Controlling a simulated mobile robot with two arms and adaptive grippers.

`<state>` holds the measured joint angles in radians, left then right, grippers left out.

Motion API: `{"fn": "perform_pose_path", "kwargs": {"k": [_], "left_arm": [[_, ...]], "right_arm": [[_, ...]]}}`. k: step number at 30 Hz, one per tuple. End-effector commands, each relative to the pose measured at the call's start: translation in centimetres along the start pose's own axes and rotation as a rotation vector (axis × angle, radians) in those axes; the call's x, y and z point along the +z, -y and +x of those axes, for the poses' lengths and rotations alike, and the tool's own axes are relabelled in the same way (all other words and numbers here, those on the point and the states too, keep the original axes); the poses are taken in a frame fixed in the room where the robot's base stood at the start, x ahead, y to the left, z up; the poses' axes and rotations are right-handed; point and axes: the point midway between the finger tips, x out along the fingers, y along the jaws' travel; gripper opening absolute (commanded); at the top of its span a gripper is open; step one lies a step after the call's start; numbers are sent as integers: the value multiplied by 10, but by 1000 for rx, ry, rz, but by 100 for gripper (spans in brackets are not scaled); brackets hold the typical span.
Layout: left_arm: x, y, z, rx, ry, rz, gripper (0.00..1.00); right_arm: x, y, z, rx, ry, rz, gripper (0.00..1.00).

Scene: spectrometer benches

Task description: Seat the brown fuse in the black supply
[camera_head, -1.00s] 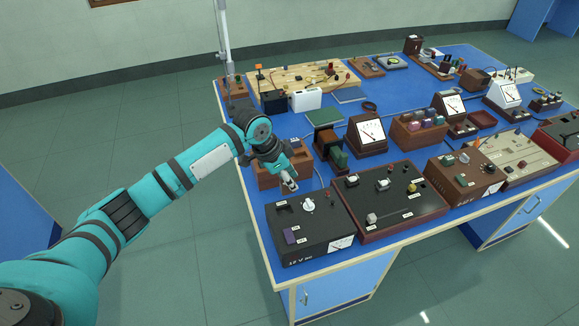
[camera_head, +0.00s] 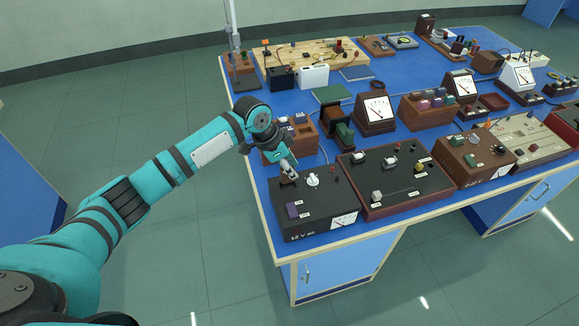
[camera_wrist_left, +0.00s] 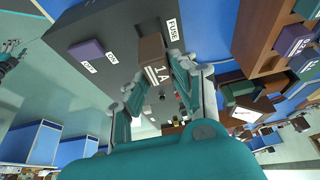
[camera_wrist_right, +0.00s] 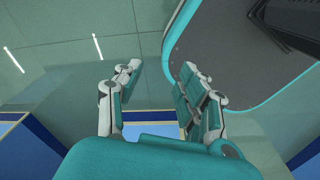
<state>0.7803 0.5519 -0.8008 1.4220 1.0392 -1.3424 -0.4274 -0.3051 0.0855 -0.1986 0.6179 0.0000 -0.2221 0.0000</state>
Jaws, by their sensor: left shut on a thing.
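The black supply (camera_head: 318,222), marked 12 V AC, stands at the near left corner of the bench. It also shows in the left wrist view (camera_wrist_left: 112,28), with a FUSE label (camera_wrist_left: 172,30) and a purple switch (camera_wrist_left: 87,50). My left gripper (camera_head: 290,176) is over the supply's far left part, pointing down. It is shut on the brown fuse (camera_wrist_left: 151,56), marked 1 A, which is beside the FUSE label. The fuse's lower end is hidden, so I cannot tell whether it touches the socket. My right gripper (camera_wrist_right: 163,75) is open and empty, away from the supply.
A brown wooden rack (camera_head: 304,147) with fuses stands just behind the supply. A dark red-edged panel (camera_head: 377,212) with knobs is close on its right. Meters and other boxes fill the bench behind. Open floor lies to the left.

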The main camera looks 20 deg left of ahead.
Motion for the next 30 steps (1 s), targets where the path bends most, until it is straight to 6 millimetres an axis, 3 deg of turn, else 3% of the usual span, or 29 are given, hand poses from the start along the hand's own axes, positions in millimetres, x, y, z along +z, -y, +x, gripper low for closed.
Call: {"fn": "perform_pose_path", "kwargs": {"k": [6, 18, 29, 30], "left_arm": [[6, 0, 14, -1, 0, 0, 0], [13, 0, 32, 1, 0, 0, 0], [14, 0, 34, 0, -1, 0, 0], [14, 0, 34, 0, -1, 0, 26]], "right_arm": [[0, 0, 16, 1, -2, 1, 40], [-5, 6, 23, -6, -11, 3, 40], [-6, 10, 24, -11, -13, 2, 40], [-6, 10, 24, -11, -13, 2, 40]]}}
